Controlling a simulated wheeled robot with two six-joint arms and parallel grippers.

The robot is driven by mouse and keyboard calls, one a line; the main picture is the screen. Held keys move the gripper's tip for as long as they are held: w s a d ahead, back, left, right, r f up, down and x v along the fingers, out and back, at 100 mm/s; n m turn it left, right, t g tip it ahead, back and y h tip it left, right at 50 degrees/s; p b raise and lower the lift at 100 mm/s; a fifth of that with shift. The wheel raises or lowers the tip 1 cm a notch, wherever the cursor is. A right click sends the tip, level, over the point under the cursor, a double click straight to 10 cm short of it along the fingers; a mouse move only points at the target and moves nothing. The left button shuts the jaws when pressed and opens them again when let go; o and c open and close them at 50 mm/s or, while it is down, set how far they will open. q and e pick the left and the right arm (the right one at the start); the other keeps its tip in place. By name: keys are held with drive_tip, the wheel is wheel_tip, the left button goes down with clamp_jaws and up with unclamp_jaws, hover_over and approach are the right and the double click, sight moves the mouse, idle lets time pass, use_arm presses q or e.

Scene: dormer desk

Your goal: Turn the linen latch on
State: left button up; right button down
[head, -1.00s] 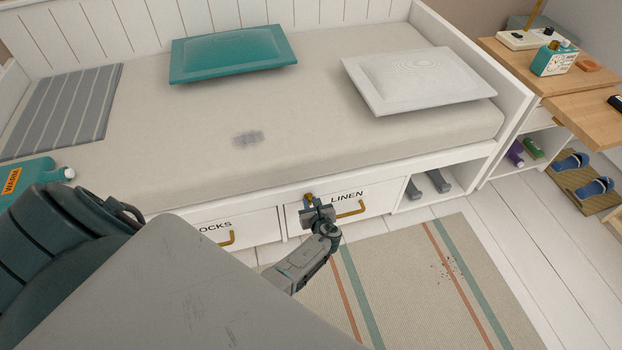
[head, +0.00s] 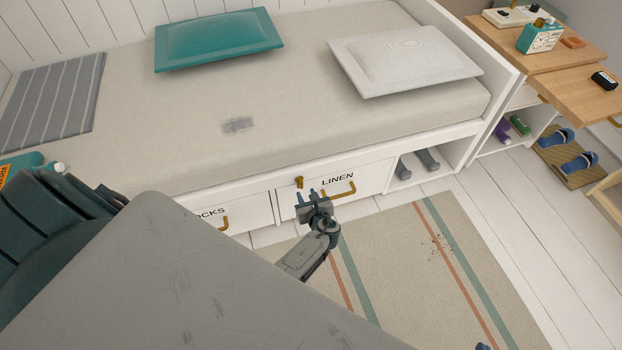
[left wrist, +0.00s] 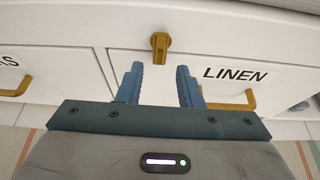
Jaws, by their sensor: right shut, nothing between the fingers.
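The linen latch (head: 299,182) is a small brass piece at the top of the LINEN drawer front (head: 370,180), left of its label. In the left wrist view the latch (left wrist: 160,44) hangs nearly upright, its narrower end pointing down. My left gripper (head: 306,197) is just below and in front of it. Its two blue fingers (left wrist: 160,84) are apart, with nothing between them, and do not touch the latch. Only a blue tip of my right gripper (head: 482,346) shows at the bottom edge of the head view; it is shut.
Brass handles sit on the LINEN drawer (head: 340,190) and on the drawer to its left (head: 224,223). The bed edge overhangs both. An open cubby (head: 428,172) is to the right. A striped rug (head: 400,265) covers the floor in front.

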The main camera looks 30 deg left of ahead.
use_arm(q)
drive_tip(key=v, duration=0.5)
drive_tip(key=shift+p, duration=0.3)
use_arm(e)
drive_tip(key=shift+s+d+r+g, duration=0.2)
drive_tip(key=shift+d+r+g, duration=0.1)
drive_tip(key=shift+g, duration=0.2)
